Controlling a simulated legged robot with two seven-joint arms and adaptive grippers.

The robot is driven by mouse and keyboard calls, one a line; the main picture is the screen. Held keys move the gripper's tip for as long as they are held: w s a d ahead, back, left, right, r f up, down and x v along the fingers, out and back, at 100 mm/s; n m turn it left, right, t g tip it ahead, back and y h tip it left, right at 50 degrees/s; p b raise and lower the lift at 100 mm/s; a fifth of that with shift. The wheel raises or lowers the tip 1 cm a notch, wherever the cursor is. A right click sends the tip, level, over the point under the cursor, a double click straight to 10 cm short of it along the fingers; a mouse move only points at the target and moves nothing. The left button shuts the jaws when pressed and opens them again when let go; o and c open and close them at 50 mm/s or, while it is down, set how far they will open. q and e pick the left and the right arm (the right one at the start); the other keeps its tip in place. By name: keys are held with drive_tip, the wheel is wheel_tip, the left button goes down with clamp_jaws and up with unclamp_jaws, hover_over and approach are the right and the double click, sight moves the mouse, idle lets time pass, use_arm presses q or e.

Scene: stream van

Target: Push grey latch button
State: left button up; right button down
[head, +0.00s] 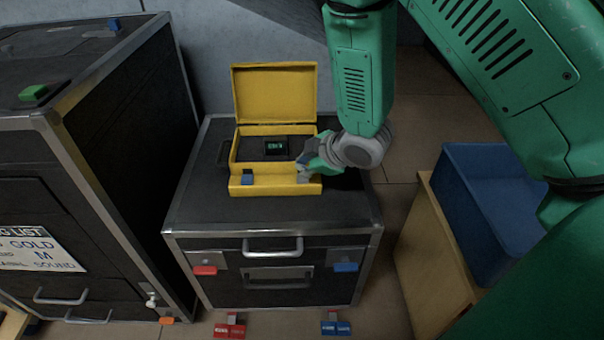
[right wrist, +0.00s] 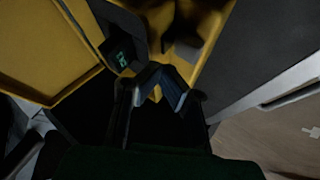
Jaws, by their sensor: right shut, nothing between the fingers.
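A yellow case (head: 262,188) stands with its lid up on top of a black flight case. A small dark device with a green display (head: 276,147) lies inside it and also shows in the right wrist view (right wrist: 119,56). My right gripper (head: 308,162) is shut and empty at the case's right front. Its fingertips (right wrist: 162,82) also show over the case. My left gripper is out of view.
The black flight case (head: 190,205) has a red latch (head: 204,270) and a blue latch (head: 346,267) below its top. A taller black case (head: 120,110) stands close at the left. A blue bin (head: 475,215) stands at the right.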

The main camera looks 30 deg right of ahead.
sight(304, 177)
wheel_tip(304, 177, up, 4)
drive_tip(key=p, duration=0.3)
drive_tip(key=shift+r+p, duration=0.2)
drive_tip(key=shift+p, duration=0.15)
drive_tip(key=shift+f, duration=0.1)
drive_tip(key=shift+s, duration=0.1)
drive_tip(key=s+f+m+g+p, duration=0.1)
drive_tip(key=s+f, duration=0.1)
drive_tip(key=s, duration=0.2)
drive_tip(key=s+a+f+m+g+p, duration=0.1)
drive_tip(key=s+f+m, duration=0.1)
drive_tip(key=s, duration=0.3)
drive_tip(key=s+f+m+g+h+p, duration=0.1)
drive_tip(key=s+f+m+g, duration=0.1)
drive_tip(key=s+f, duration=0.2)
drive_tip(key=shift+s+a+f+p, duration=0.15)
drive_tip(key=shift+a+f+p, duration=0.05)
drive_tip(key=shift+a+p, duration=0.15)
drive_tip(key=s+a+f+m+g+p, duration=0.1)
drive_tip(key=s+f+m+g+p, duration=0.1)
drive_tip(key=s, duration=1.4)
drive_tip(key=f+m+g, duration=0.1)
drive_tip(key=m+g, duration=0.1)
drive_tip(key=m, duration=0.1)
drive_tip(key=shift+s+a+f+h+p, duration=0.2)
drive_tip(key=shift+a+h+p, duration=0.1)
drive_tip(key=shift+a, duration=0.1)
